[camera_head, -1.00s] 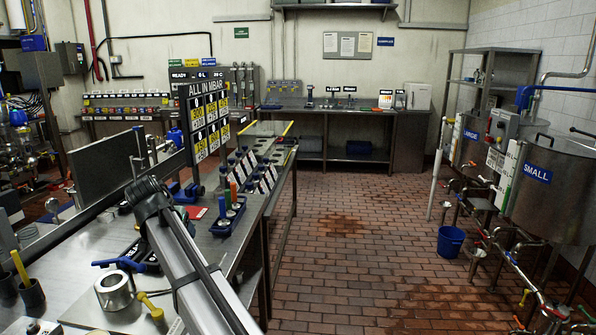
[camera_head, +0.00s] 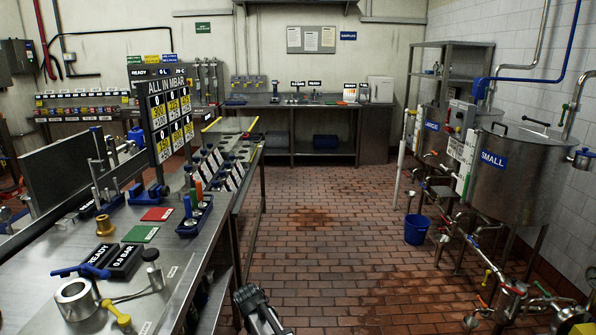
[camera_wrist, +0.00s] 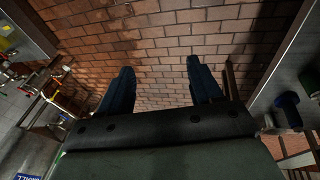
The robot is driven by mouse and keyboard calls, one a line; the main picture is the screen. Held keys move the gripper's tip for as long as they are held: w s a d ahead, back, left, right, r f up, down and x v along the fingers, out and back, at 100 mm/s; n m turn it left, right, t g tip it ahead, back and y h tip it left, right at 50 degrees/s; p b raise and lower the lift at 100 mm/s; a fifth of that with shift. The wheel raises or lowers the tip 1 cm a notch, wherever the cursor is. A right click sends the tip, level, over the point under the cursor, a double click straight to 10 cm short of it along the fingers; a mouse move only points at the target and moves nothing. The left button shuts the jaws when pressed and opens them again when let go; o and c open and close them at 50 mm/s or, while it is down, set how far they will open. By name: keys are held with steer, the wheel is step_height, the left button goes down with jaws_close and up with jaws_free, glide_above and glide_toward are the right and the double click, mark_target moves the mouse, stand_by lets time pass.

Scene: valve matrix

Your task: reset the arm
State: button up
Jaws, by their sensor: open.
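My gripper (camera_wrist: 160,88) shows in the wrist view with its two dark blue fingers spread apart. It is open and nothing is between the fingers, only brick floor behind them. In the head view part of my arm (camera_head: 258,308) shows at the bottom edge, over the floor just right of the steel bench (camera_head: 185,283). The fingers cannot be made out in the head view.
The bench at left holds a valve with a blue handle (camera_head: 76,300), black blocks (camera_head: 124,261), red (camera_head: 158,214) and green (camera_head: 140,234) plates and a number board (camera_head: 171,122). Steel tanks (camera_head: 512,185) and pipes stand at right. A blue bucket (camera_head: 416,229) stands on clear floor (camera_head: 320,235).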

steer(key=s+d+f+g, duration=0.4)
steer(key=s+d+f, duration=1.3)
steer(key=f, duration=0.2)
steer(key=s+d+f+g, duration=0.1)
steer(key=s+d+f, duration=0.2)
steer(key=s, duration=0.6)
steer(key=s+d+f+g+y, duration=0.1)
steer(key=s+d+f+g, duration=0.1)
steer(key=s, duration=0.7)
steer(key=s+d+f+g+y, duration=0.1)
steer(key=s+d+f+g, duration=0.1)
steer(key=s, duration=0.7)
steer(key=shift+s+d+f, duration=0.15)
steer(key=shift+d+f, duration=0.65)
steer(key=shift+d, duration=0.45)
